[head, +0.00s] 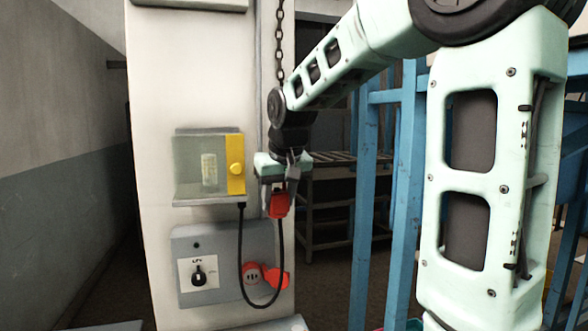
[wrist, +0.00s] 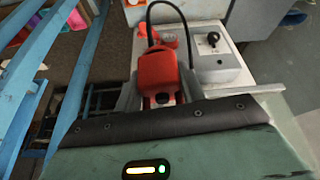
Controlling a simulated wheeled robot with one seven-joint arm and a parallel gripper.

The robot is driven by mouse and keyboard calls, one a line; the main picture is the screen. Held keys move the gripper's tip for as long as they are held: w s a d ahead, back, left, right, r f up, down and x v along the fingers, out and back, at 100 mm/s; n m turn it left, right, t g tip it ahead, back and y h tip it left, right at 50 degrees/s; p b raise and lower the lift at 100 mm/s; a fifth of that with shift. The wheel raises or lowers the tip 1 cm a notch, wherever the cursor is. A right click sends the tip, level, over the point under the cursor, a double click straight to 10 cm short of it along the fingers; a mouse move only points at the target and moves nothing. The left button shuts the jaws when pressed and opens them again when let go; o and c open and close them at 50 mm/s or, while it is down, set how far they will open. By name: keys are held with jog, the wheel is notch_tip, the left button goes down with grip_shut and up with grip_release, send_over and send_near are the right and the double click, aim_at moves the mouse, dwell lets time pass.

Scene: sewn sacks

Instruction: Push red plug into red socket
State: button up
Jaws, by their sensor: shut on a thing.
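The red plug (head: 278,205) hangs below my gripper (head: 279,186), which is shut on it. In the wrist view the red plug (wrist: 161,74) sits between the fingers of my gripper (wrist: 158,93). A black cable loops from the plug down and back up to the box above. The red socket (head: 252,273) is on the grey panel, below and left of the plug, with its red lid (head: 278,279) swung out to the right. The plug is apart from the socket.
The grey panel (head: 218,240) on the white pillar (head: 160,100) carries a black rotary switch (head: 198,275). Above it is a clear box (head: 205,165) with a yellow side. A chain (head: 280,40) hangs above my gripper. Blue posts (head: 405,190) stand to the right.

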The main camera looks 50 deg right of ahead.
jog(key=w+a+f+n+b, duration=0.1)
jog(key=a+f, duration=0.6)
jog(key=f, duration=0.7)
jog(key=w+a+f+n+y+b, duration=0.1)
jog(key=a+f+b, duration=0.3)
jog(key=f, duration=1.1)
jog(key=w+a+f+n+y+b, duration=0.1)
jog(key=w+a+f+n+b, duration=0.1)
jog(key=a+f, duration=0.7)
notch_tip(320, 180, down, 5)
jog(key=shift+a+f+n, duration=0.15)
jog(key=shift+a+n, duration=0.15)
jog(key=shift+w+d, duration=0.1)
jog(key=shift+w, duration=0.05)
